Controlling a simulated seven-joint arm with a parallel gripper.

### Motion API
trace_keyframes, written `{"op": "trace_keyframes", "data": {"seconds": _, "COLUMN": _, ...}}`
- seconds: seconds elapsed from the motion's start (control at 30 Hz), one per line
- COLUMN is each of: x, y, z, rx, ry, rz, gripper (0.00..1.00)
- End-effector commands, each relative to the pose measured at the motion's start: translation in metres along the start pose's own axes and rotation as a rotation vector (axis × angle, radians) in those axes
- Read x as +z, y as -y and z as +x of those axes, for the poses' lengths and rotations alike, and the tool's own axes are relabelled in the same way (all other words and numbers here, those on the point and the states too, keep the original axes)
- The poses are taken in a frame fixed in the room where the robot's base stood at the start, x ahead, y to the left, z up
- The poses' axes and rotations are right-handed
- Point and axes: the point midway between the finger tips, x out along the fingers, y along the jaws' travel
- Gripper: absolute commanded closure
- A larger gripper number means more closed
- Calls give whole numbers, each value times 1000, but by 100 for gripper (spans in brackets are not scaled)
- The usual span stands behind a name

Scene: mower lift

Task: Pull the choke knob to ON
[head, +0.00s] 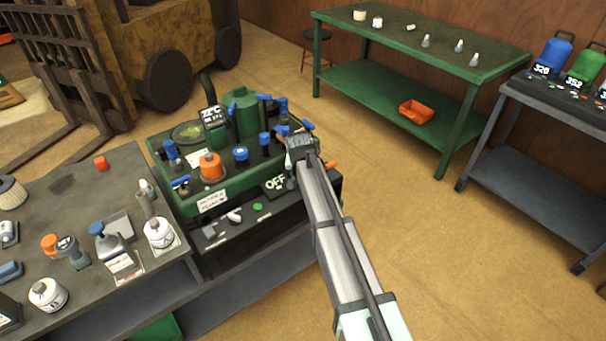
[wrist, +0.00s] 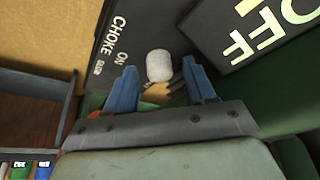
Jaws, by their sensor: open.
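In the wrist view a pale, rounded knob (wrist: 159,66) stands by the dark panel (wrist: 128,28) marked "CHOKE" and "ON". My gripper (wrist: 158,80) is open, with one blue finger to the left of the knob and the other to its right. I cannot tell whether either finger touches it. In the head view my gripper (head: 297,143) is at the right end of the green machine (head: 240,175). The knob cannot be made out there behind my gripper and arm.
A black sign reading "OFF" (head: 275,184) is close to my gripper; it also shows in the wrist view (wrist: 262,28). An orange part (head: 330,163) juts out right of my arm. Blue-capped parts crowd the machine top. A cluttered workbench (head: 118,165) stands left; open floor lies right.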

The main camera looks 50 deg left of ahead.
Motion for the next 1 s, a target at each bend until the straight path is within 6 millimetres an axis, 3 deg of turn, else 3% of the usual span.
{"op": "trace_keyframes", "data": {"seconds": 0.1, "x": 0, "y": 0, "z": 0, "rx": 0, "ry": 0, "rz": 0, "gripper": 47}}
{"op": "trace_keyframes", "data": {"seconds": 0.67, "x": 0, "y": 0, "z": 0, "rx": 0, "ry": 0, "rz": 0, "gripper": 100}}
{"op": "trace_keyframes", "data": {"seconds": 1.0, "x": 1, "y": -1, "z": -1, "rx": 0, "ry": 0, "rz": 0, "gripper": 100}}
